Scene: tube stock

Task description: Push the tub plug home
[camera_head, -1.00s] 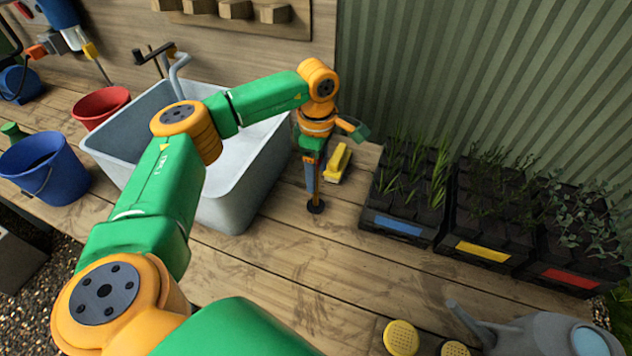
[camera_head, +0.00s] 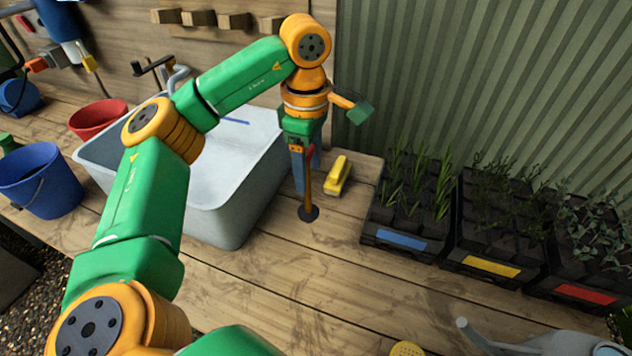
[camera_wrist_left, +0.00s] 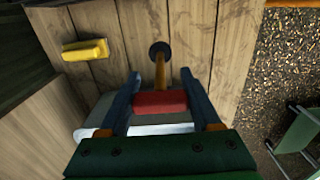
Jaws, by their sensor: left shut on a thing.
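My left gripper (camera_head: 304,172) points down over the bench, just right of the grey tub (camera_head: 228,222). It is shut on a wooden-handled tool with a black disc (camera_head: 308,213) at its lower end. In the left wrist view the tool's red grip (camera_wrist_left: 160,102) lies between the blue fingers, with the wooden shaft and disc beyond it. The disc is at or close above the bench; I cannot tell if it touches. The tub's inside shows partly, with a thin blue mark (camera_head: 235,121); my arm hides part of it. I cannot make out a plug there. My right gripper is not in view.
A yellow brush-like block (camera_head: 338,175) lies right of the tool. Black plant trays (camera_head: 400,240) stand further right. A tap (camera_head: 172,75) rises behind the tub. Red (camera_head: 97,118) and blue (camera_head: 42,182) buckets stand left. The front bench boards are mostly clear.

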